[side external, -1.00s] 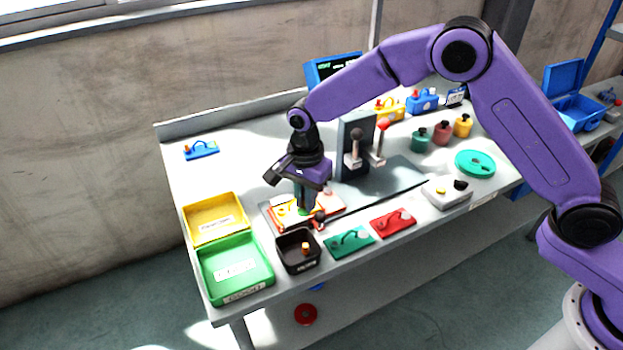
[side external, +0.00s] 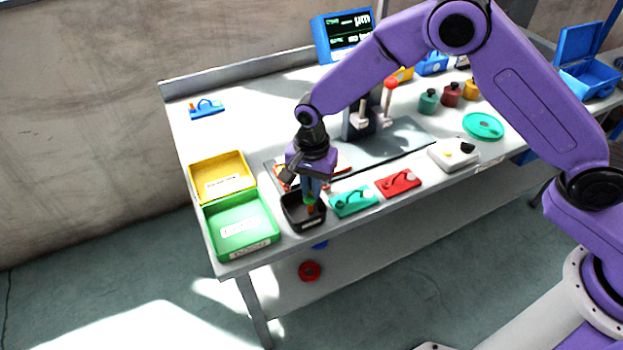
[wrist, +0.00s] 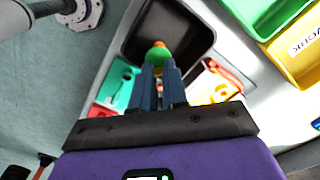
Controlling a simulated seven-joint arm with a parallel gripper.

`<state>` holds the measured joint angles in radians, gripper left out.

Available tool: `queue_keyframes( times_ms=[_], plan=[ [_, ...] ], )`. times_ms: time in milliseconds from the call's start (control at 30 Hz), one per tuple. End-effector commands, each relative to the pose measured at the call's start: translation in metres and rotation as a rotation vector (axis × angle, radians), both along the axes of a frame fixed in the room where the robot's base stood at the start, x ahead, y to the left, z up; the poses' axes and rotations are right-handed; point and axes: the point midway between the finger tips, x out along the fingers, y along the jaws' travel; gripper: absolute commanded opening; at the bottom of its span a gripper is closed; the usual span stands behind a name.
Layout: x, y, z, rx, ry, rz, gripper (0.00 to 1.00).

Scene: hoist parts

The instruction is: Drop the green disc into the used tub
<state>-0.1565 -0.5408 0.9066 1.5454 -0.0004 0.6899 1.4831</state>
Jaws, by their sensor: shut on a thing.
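The green disc (wrist: 157,57) is small and sits between the fingertips of my gripper (wrist: 158,72), which is shut on it. In the side view my gripper (side external: 311,194) points down over the black tub (side external: 290,215), and the fingers hide most of the disc. The black tub also shows in the wrist view (wrist: 195,38), with its dark floor behind the disc. An orange piece (wrist: 158,44) shows just past the disc. The label on the tub's front is too small to read. I cannot tell the exact height of the disc above the tub floor.
A green tray (side external: 262,241) and a yellow tray (side external: 222,184) stand left of the tub. A teal plate (side external: 352,203) and a red plate (side external: 398,183) lie to its right. An orange-red fixture (side external: 284,178) is just behind it. Levers (side external: 389,86) stand further back.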

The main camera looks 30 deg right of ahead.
Motion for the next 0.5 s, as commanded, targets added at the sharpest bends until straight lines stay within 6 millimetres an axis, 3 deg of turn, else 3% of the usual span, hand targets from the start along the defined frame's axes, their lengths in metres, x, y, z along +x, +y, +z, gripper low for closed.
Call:
queue_keyframes(
  times_ms=[233, 267, 333, 500],
  plan=[
    [0.0001, 0.0001, -0.0005, 0.001, -0.001, 0.000, 0.00],
    [0.0001, 0.0001, -0.0005, 0.001, -0.001, 0.000, 0.20],
    [0.0001, 0.0001, -0.0005, 0.000, 0.000, 0.000, 0.42],
    [0.0001, 0.0001, -0.0004, 0.000, 0.000, 0.000, 0.43]
  ],
)
